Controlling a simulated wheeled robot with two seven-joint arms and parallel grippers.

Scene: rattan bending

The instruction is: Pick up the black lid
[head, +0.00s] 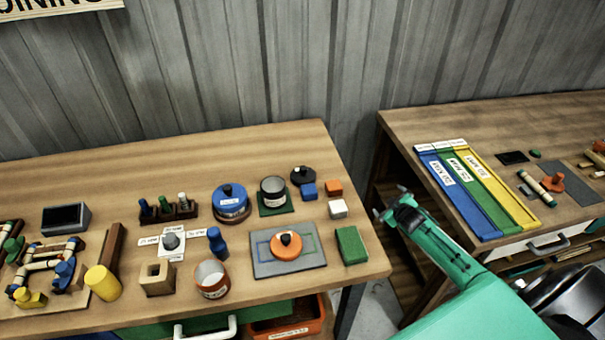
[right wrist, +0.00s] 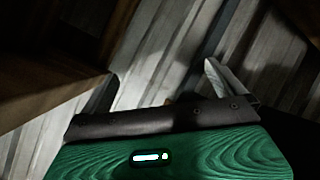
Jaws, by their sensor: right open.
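The black lid (head: 303,175) lies near the back right of the left table, with a small knob on top. It sits just behind a blue cube (head: 309,190) and beside an open metal pot (head: 272,190) on a green square. My right gripper (head: 389,204) is open and empty, over the gap between the two tables, to the right of the lid and apart from it. Its fingers also show in the dark right wrist view (right wrist: 165,82), with no lid between them. My left gripper is not in view.
Left table (head: 120,180) also holds an orange cube (head: 334,187), white cube (head: 338,209), green block (head: 351,245), blue-lidded pot (head: 231,203) and an orange lid (head: 286,246) on a grey plate. The right table (head: 450,122) carries a coloured tray (head: 468,187). A corrugated wall stands behind.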

